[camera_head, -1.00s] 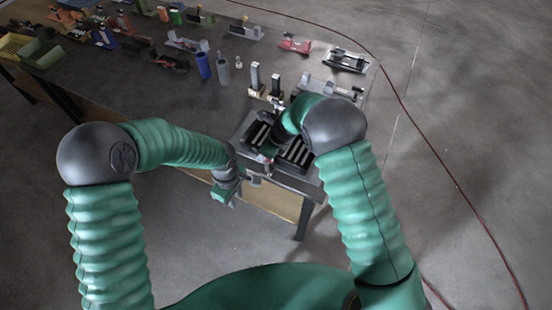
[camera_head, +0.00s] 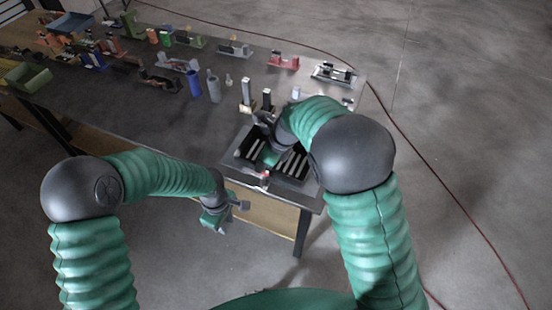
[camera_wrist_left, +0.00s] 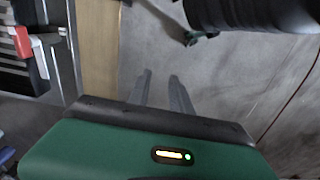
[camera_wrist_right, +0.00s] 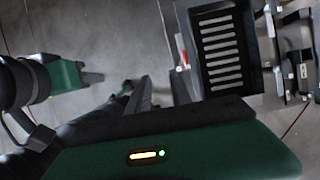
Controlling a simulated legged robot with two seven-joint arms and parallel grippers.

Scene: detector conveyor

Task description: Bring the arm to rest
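My left gripper (camera_head: 240,207) hangs low in front of the table's near edge, over the floor. In the left wrist view its two fingers (camera_wrist_left: 159,78) are apart with nothing between them. My right arm bends over the near right corner of the table in the head view. Its green gripper body shows above the dark slotted tray (camera_head: 243,163), and its fingertips are hard to make out there. In the right wrist view the right fingers (camera_wrist_right: 163,82) are apart and empty, left of the slotted tray (camera_wrist_right: 197,62).
The table (camera_head: 130,110) holds several coloured fixtures towards the back left. A blue cylinder (camera_head: 194,83) and a grey cylinder (camera_head: 214,90) stand behind the tray. A small red part (camera_head: 264,178) is at the tray's near edge. A red cable (camera_head: 440,180) lies on open floor at right.

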